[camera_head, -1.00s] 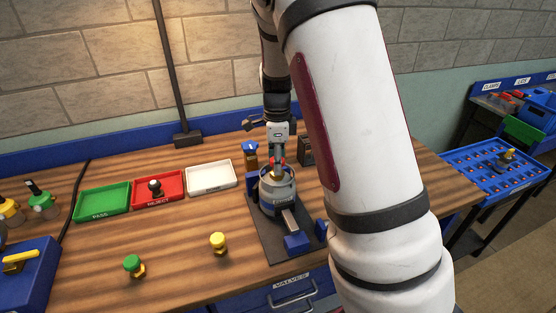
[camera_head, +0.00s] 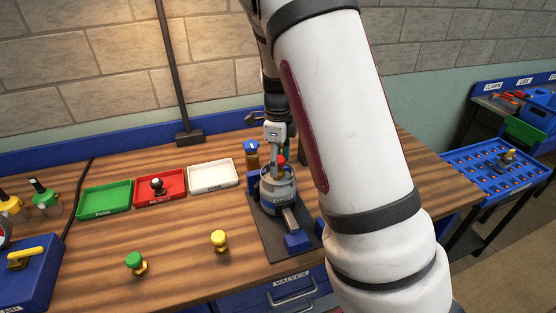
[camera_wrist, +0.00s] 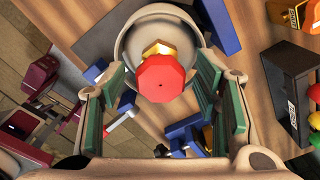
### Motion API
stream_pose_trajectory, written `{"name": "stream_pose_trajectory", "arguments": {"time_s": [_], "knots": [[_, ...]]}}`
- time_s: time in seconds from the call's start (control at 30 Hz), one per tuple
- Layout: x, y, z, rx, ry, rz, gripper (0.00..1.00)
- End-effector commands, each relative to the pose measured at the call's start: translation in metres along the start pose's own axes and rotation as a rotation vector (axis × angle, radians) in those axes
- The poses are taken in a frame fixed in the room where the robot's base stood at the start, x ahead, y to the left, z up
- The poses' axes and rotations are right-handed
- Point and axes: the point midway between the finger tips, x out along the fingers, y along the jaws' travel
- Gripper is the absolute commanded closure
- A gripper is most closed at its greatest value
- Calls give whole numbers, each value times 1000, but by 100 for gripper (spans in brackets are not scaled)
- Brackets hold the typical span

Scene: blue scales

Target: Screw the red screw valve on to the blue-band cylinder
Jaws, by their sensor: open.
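The red screw valve (camera_wrist: 162,78) has a red octagonal knob and a brass body. In the wrist view it stands over the top of the grey cylinder (camera_wrist: 128,42). In the head view the red knob (camera_head: 282,160) shows just above the cylinder (camera_head: 278,192), which is upright in a blue-jawed fixture. My gripper (camera_wrist: 162,72) is open, with a green-padded finger on each side of the knob and gaps between. The gripper points down above the cylinder in the head view (camera_head: 276,155). How far the valve's thread is engaged is hidden.
Green (camera_head: 104,212), red (camera_head: 147,200) and white (camera_head: 211,187) trays lie left. Green-topped (camera_head: 134,261) and yellow-topped (camera_head: 219,239) valves stand in front. A black box (camera_wrist: 288,85) is right in the wrist view.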

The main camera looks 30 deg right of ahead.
Motion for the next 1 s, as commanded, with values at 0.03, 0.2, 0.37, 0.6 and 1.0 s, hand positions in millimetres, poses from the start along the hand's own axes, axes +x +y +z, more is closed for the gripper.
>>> {"name": "stream_pose_trajectory", "arguments": {"time_s": [0.03,0.2,0.37,0.6,1.0], "knots": [[0,0,0,-1,0,-1,44],[-12,-1,1,-2,-2,-3,44],[-41,-1,1,-2,-3,-4,44],[-89,0,1,-1,-3,-3,44],[-120,0,0,1,0,0,44]]}}
